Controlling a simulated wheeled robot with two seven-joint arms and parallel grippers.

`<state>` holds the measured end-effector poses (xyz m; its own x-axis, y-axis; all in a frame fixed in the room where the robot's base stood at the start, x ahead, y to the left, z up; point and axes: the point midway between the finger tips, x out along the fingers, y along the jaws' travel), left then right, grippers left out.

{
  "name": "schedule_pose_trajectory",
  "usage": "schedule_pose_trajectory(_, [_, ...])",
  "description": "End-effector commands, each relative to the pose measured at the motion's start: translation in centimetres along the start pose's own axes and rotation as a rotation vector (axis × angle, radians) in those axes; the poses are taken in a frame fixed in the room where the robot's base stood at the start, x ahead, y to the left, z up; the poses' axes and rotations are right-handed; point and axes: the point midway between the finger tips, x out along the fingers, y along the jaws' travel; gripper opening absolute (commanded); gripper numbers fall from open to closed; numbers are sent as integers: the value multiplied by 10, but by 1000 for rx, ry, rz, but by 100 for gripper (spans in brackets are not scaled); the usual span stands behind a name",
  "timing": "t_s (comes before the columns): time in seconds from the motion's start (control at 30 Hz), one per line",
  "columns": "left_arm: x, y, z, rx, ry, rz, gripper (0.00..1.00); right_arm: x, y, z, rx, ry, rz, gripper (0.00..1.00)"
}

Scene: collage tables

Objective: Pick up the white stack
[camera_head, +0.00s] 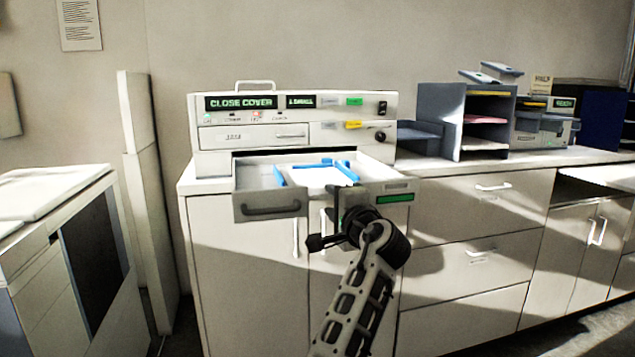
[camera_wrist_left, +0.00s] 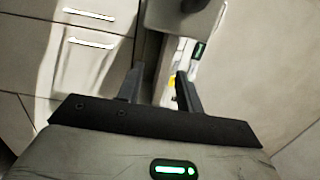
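The white stack (camera_head: 312,176) lies in the pulled-out grey tray (camera_head: 248,178) of the copier-like machine, with blue guides (camera_head: 343,172) beside and over it. My left gripper (camera_head: 342,205) is at the tray's front edge, in front of the stack, and hides part of that edge. In the left wrist view its two dark fingers (camera_wrist_left: 159,75) stand apart with nothing held between them. The stack cannot be made out clearly in that view. My right gripper is in neither view.
The machine's front panel (camera_head: 290,108) reads "CLOSE COVER" above the tray. A grey paper sorter (camera_head: 450,110) stands on the counter to the right. White drawers (camera_head: 470,240) lie below it. A tall white panel (camera_head: 145,180) stands at the left.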

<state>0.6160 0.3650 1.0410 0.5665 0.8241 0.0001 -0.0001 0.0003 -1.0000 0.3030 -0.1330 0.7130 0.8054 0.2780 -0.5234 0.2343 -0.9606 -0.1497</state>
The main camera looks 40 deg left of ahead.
Motion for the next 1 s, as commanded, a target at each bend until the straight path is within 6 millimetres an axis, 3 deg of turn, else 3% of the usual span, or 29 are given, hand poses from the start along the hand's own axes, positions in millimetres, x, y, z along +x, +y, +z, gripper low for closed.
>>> schedule_pose_trajectory(0.3, [44, -6, 1, 2, -1, 0, 36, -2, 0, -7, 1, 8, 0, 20])
schedule_pose_trajectory(0.6, [48, -5, 1, 0, 0, 0, 36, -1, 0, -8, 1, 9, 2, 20])
schedule_pose_trajectory(0.73, [48, -5, 1, 0, 0, 0, 0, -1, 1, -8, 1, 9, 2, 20])
schedule_pose_trajectory(1.0, [48, -6, 1, 0, 1, -2, 0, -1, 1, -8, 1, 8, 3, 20])
